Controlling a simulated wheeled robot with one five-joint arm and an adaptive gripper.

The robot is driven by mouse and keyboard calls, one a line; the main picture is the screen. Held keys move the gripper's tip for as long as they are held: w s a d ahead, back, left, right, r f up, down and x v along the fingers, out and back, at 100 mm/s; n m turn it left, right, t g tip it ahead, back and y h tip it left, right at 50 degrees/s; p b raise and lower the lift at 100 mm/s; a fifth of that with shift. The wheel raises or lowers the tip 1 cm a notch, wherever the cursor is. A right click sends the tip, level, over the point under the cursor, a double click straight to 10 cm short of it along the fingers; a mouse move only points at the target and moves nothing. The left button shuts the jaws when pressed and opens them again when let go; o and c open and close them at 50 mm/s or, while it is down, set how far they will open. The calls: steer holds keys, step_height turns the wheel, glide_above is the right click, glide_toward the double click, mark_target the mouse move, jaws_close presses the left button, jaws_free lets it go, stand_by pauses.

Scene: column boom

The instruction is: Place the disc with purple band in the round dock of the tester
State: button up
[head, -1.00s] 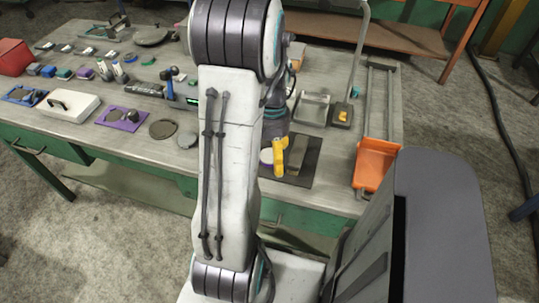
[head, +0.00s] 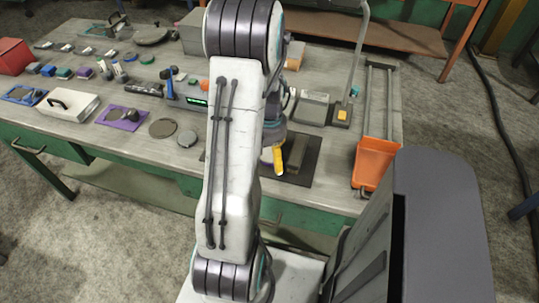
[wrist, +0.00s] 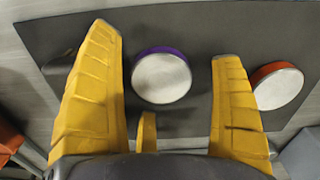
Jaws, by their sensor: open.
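The disc with the purple band (wrist: 161,78) lies on a dark mat (wrist: 190,35) in the wrist view, its pale round top facing up. My gripper (wrist: 169,50) is open, with one yellow finger on each side of this disc and gaps between them. In the head view my arm hides the disc, and a yellow part of my gripper (head: 278,158) shows over the mat. A grey device with a lit green display (head: 197,101), perhaps the tester, stands left of my arm. I cannot make out its round dock.
A disc with an orange-red band (wrist: 277,87) lies just right of the right finger. A dark object (wrist: 60,63) is partly hidden behind the left finger. In the head view, an orange bin (head: 375,163) stands right of the mat, and grey round plates (head: 163,128) lie left.

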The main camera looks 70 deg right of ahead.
steer(key=shift+f, duration=0.25)
steer(key=c, duration=1.4)
